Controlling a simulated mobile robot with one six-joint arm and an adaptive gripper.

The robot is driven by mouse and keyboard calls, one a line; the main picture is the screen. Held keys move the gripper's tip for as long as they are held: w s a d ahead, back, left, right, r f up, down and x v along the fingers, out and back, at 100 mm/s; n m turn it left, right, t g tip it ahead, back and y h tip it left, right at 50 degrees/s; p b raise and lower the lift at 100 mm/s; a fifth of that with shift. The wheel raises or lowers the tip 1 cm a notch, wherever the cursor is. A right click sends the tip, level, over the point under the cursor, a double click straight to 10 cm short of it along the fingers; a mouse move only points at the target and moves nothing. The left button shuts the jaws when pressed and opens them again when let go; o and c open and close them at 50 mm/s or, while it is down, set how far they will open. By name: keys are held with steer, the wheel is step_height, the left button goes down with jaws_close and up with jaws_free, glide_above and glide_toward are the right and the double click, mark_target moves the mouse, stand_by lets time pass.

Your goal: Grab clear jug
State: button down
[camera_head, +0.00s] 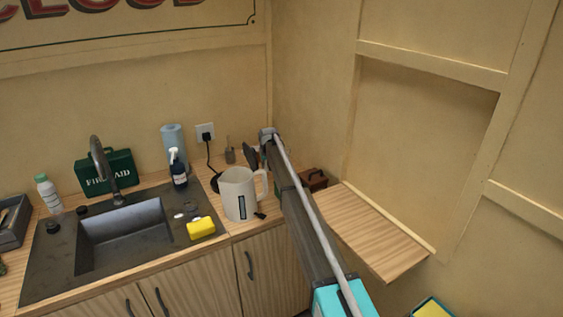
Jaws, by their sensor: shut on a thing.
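No clear jug can be made out for certain. A cream jug-shaped kettle (238,197) with a dark level window stands upright on the wooden counter, right of the sink, its handle towards my arm. My gripper (252,157) is at the far end of my arm, just behind and above the kettle's handle, near the back wall. It is small and partly hidden by my arm. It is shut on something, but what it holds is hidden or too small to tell.
Left are a sink (122,233), a green first-aid box (107,173), a white bottle (48,194), a dark spray bottle (178,168) and a paper roll (173,142). A yellow sponge (201,228) lies near the front edge. A bare wooden shelf (372,228) juts out right.

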steer(key=shift+r+p, duration=0.4)
stand_by(0.6)
steer(key=shift+r+p, duration=4.35)
steer(key=shift+r, duration=0.05)
steer(key=shift+r, duration=0.2)
